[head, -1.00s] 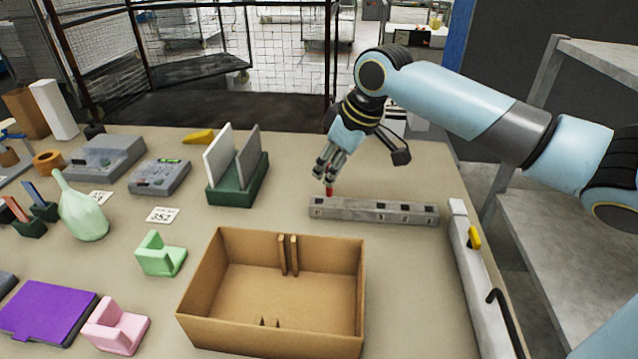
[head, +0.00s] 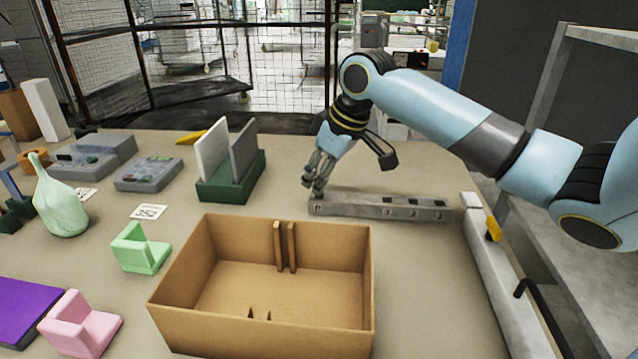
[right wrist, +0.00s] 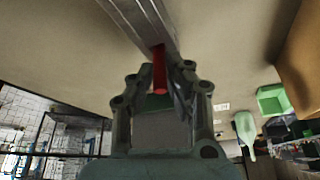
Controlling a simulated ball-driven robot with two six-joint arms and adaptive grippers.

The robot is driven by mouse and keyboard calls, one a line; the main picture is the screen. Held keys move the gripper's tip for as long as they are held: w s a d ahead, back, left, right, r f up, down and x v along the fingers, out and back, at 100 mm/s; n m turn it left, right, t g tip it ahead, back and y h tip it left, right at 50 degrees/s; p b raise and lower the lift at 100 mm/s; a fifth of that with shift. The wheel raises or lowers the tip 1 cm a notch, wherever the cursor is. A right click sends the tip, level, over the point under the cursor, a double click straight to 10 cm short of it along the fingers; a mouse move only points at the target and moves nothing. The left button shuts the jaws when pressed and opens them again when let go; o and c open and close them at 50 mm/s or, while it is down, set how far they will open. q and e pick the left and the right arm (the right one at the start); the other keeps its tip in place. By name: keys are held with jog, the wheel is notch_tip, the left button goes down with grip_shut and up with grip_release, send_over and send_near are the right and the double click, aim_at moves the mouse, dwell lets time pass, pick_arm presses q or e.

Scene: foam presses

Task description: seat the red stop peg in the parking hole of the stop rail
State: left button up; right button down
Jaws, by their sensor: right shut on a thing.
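The grey stop rail (head: 365,208) lies on the bench behind the cardboard box, with several dark square openings along its top toward the right. My right gripper (head: 314,190) is low over the rail's left end, fingers pointing down. In the right wrist view, the red stop peg (right wrist: 159,72) is between the fingers (right wrist: 158,85), its far end meeting the rail (right wrist: 140,18). I cannot tell how deep the peg sits in a hole. The fingers hide the peg and the hole at that end in the head view. My left gripper is out of view.
The open cardboard box (head: 208,290) stands in front of the rail. A green holder with upright panels (head: 232,185) is left of the gripper. A light grey bar with a yellow part (head: 480,250) runs along the right side. Bench space between box and bar is clear.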

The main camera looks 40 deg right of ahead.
jog(key=shift+f, duration=0.15)
jog(key=c, duration=1.3)
grip_release()
jog(key=shift+c, duration=0.2)
jog(key=p+v, duration=0.1)
jog(key=v, duration=1.1)
